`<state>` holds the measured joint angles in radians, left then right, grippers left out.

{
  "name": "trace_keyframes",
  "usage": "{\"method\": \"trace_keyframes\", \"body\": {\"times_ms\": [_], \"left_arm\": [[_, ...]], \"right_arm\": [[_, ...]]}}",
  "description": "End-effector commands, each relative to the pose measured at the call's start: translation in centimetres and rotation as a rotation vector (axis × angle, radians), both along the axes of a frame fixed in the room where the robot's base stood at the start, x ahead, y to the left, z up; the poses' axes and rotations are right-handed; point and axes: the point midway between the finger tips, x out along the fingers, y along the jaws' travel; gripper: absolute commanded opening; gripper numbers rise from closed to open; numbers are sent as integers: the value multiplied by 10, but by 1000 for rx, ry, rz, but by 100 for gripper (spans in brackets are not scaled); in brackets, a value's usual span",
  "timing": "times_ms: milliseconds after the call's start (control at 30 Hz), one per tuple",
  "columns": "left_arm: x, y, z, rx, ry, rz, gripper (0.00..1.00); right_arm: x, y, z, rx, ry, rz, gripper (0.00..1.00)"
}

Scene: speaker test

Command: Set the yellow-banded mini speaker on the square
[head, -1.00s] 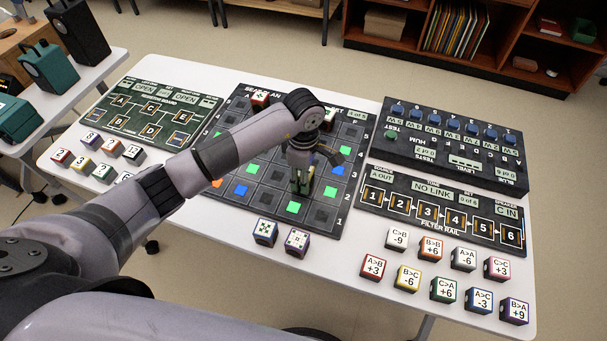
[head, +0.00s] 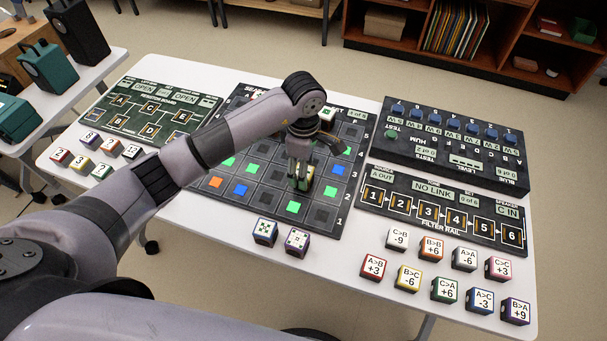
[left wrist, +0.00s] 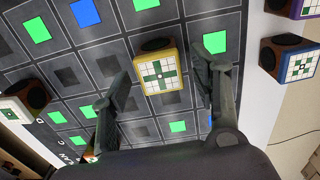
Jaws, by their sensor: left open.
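The yellow-banded mini speaker (left wrist: 158,67), with a green-and-white patterned top, stands on the dark gridded search board (head: 255,195). In the head view the speaker (head: 306,185) is partly hidden by my left gripper (head: 300,172). In the left wrist view my left gripper (left wrist: 156,80) is open, one finger on each side of the speaker, with visible gaps. The exact square under the speaker is hidden. Lit green, blue and orange squares show around it. My right gripper is not in view.
Two other mini speakers (head: 265,232) (head: 297,242) stand in front of the board. Another (left wrist: 20,105) shows at the left of the wrist view. A resistor board (head: 148,112) is left, a filter rail (head: 440,212) right, with several labelled cubes (head: 408,277) in front.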

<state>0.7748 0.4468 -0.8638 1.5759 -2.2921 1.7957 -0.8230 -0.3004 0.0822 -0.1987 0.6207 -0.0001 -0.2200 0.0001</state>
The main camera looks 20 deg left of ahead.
Motion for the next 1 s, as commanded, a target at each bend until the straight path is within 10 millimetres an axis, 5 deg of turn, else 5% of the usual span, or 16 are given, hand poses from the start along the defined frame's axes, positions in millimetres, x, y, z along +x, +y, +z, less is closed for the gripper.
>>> {"method": "trace_keyframes", "body": {"times_ms": [400,1000], "left_arm": [[1,0,77,0,-2,1,56],[0,0,86,0,0,1,56]], "right_arm": [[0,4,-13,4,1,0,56],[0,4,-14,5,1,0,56]]}}
